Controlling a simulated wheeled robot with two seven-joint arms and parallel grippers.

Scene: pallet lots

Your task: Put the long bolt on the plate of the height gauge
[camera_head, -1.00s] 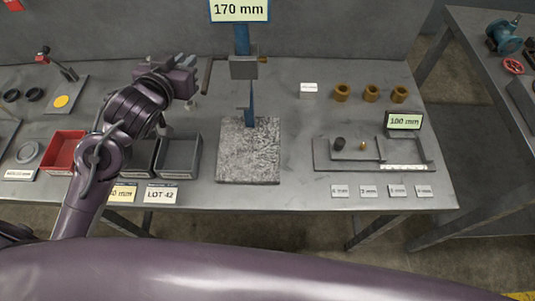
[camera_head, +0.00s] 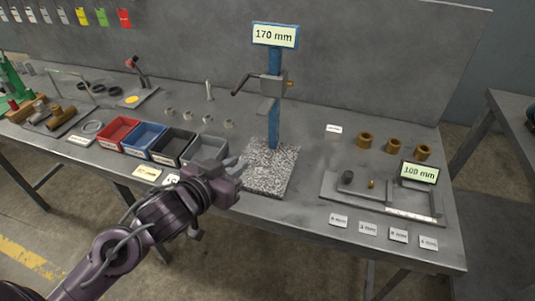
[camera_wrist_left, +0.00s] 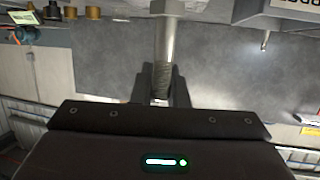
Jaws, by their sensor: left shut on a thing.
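The height gauge has a blue column (camera_head: 274,128), a "170 mm" display (camera_head: 275,35) and a speckled stone plate (camera_head: 270,180). My left gripper (camera_head: 238,165) is at the plate's left edge, near the grey bin. In the left wrist view it is shut on a long grey bolt (camera_wrist_left: 164,48), with the bolt's head at the top of the picture and its thread between the fingers. In the head view the held bolt is not clear. Whether it touches anything cannot be told. My right gripper is not in view.
Another bolt (camera_head: 209,91) stands on the bench behind several nuts (camera_head: 207,119). Red (camera_head: 118,130), blue, black and grey bins (camera_head: 207,149) line the front left. A "100 mm" display (camera_head: 419,172) and brass bushings (camera_head: 393,146) are on the right. The plate's front is bare.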

